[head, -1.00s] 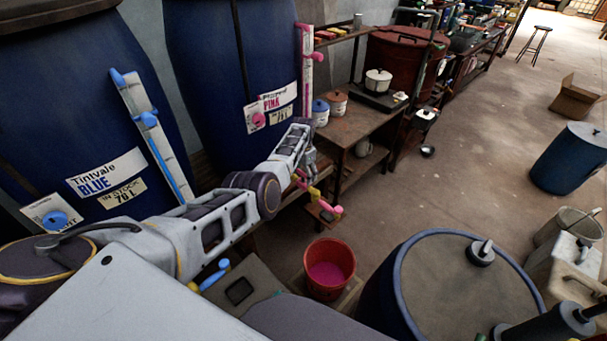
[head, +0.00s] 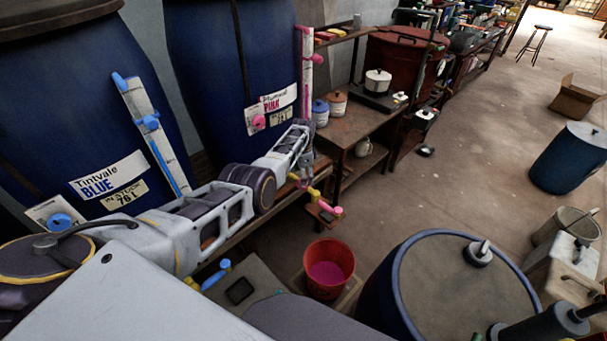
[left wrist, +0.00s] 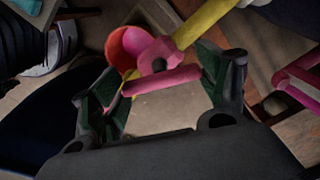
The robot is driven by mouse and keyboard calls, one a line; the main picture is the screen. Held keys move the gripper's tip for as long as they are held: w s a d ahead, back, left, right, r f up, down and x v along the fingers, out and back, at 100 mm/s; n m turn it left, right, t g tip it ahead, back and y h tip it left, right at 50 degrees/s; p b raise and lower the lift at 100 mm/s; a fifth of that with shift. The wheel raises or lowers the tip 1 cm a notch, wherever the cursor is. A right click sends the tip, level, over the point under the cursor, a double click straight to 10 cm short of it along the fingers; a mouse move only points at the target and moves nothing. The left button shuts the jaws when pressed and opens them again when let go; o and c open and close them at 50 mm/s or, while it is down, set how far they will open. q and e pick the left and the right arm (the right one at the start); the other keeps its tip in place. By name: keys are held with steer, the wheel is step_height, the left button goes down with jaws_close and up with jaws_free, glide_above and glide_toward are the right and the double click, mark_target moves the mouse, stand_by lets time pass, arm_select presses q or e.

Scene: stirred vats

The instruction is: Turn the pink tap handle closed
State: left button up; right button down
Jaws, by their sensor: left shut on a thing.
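The pink tap handle shows in the left wrist view as a pink bar (left wrist: 163,80) between my fingers, joined to a round pink hub on a yellow pipe (left wrist: 197,23). In the head view the yellow pipe (head: 314,193) ends in a pink part (head: 329,210) in front of the pink-labelled blue vat (head: 238,70). My left gripper (head: 301,180) is at the tap; in the left wrist view (left wrist: 160,84) its green-padded fingers are shut on the handle. In the head view the gripper mostly hides the handle.
A red bucket (head: 343,259) with pink liquid stands on the floor below and in front of the tap. A large blue drum (head: 395,265) is to its right. A wooden table (head: 345,133) stands behind the tap.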

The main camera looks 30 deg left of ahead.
arm_select(q)
steer(key=m, duration=1.2)
steer(key=shift+m, duration=0.3)
stand_by(0.4)
steer(key=o, duration=1)
steer(key=shift+r, duration=0.15)
steer(key=shift+r, duration=5.8)
